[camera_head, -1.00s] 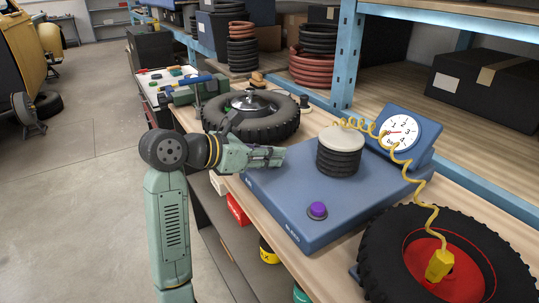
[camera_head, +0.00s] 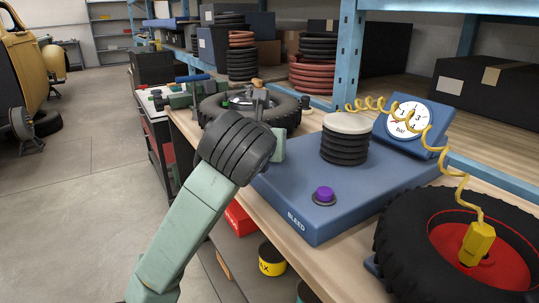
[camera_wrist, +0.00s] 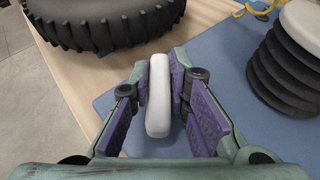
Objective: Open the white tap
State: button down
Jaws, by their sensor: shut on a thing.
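The white tap (camera_wrist: 164,98) shows in the wrist view as a long, rounded white lever, standing out over the left part of the blue pump base (camera_wrist: 130,141). My gripper (camera_wrist: 163,80) is shut on it, with one purple-padded finger on each side. In the head view my arm hides the tap and most of my gripper. The blue base (camera_head: 300,195) carries black bellows with a pale round top (camera_head: 346,138), a purple button (camera_head: 324,194) marked BLEED, and a dial gauge (camera_head: 409,119).
A black tyre (camera_head: 215,112) lies behind my arm, close to the base. Another tyre with a red hub (camera_head: 400,225) lies at the front right, with a yellow coiled hose (camera_head: 446,165) over it. A blue shelf post (camera_head: 347,60) stands behind the bench.

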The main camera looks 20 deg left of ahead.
jog(key=n+g+y+b, duration=0.2)
jog(key=n+y+b, duration=0.2)
jog(key=b, duration=0.1)
jog(key=shift+f+y, duration=0.15)
jog(key=shift+y, duration=0.25)
jog(key=n+g+y+b, duration=0.2)
jog(key=n+y+b, duration=0.1)
jog(key=n+b, duration=0.1)
jog(key=shift+g+b, duration=0.4)
jog(key=shift+b, duration=0.2)
jog(key=shift+g, duration=0.3)
jog(key=c, duration=1.5)
grip_release()
jog(key=shift+r, duration=0.2)
notch_tip(320, 180, up, 10)
